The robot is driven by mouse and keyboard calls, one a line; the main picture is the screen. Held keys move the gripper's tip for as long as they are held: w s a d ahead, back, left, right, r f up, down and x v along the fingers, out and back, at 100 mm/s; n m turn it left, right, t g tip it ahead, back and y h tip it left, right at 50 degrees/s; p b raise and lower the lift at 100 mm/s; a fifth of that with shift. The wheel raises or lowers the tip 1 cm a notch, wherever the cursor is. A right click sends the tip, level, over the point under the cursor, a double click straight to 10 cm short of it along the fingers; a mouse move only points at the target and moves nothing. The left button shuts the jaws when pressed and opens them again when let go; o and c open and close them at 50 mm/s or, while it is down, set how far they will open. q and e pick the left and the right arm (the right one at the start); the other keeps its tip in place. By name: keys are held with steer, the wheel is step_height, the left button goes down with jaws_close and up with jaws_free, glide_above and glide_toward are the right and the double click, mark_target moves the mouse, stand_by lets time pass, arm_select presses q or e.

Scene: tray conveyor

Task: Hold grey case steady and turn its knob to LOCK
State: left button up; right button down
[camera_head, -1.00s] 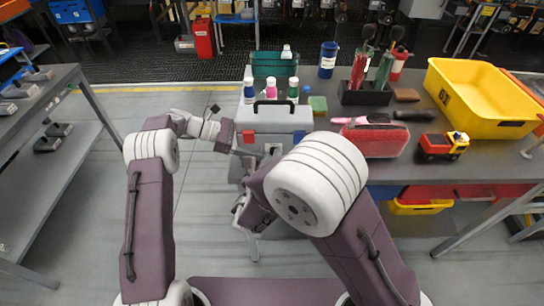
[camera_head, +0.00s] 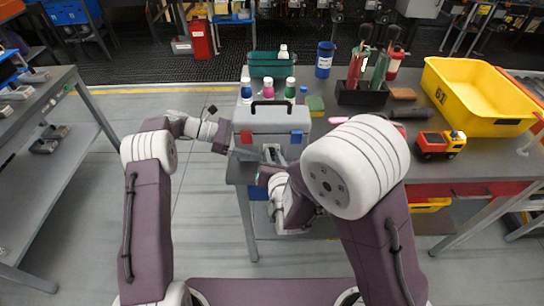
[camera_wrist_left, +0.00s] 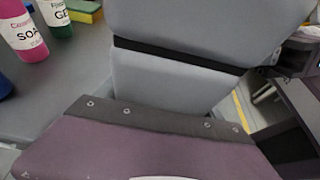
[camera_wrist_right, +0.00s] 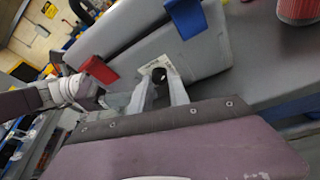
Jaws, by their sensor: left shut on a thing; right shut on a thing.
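The grey case (camera_head: 270,118) stands upright at the table's front left edge, with a black handle on top and a red and a blue latch. My left gripper (camera_head: 226,137) is shut on the case's left side. In the left wrist view the case (camera_wrist_left: 185,80) fills the middle and the fingertips are hidden. My right gripper (camera_wrist_right: 160,88) is shut on the dark knob (camera_wrist_right: 159,75) on the case's front, below the blue latch (camera_wrist_right: 185,15). A pale plate lies around the knob; its marks are too small to read, so the knob's setting cannot be told.
Several small bottles (camera_head: 269,88) stand just behind the case, with a green bin (camera_head: 262,68) behind them. A yellow crate (camera_head: 440,85) and a toy truck (camera_head: 436,145) are at the right. My right forearm covers part of the table's front.

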mark_target(270, 125)
steer(key=shift+d+m+t+y, duration=0.1)
steer(key=shift+m+t+y, duration=0.2)
steer(key=shift+m+y, duration=0.65)
steer(key=shift+m, duration=0.35)
steer(key=c, duration=1.5)
jaws_free()
step_height(270, 125, up, 10)
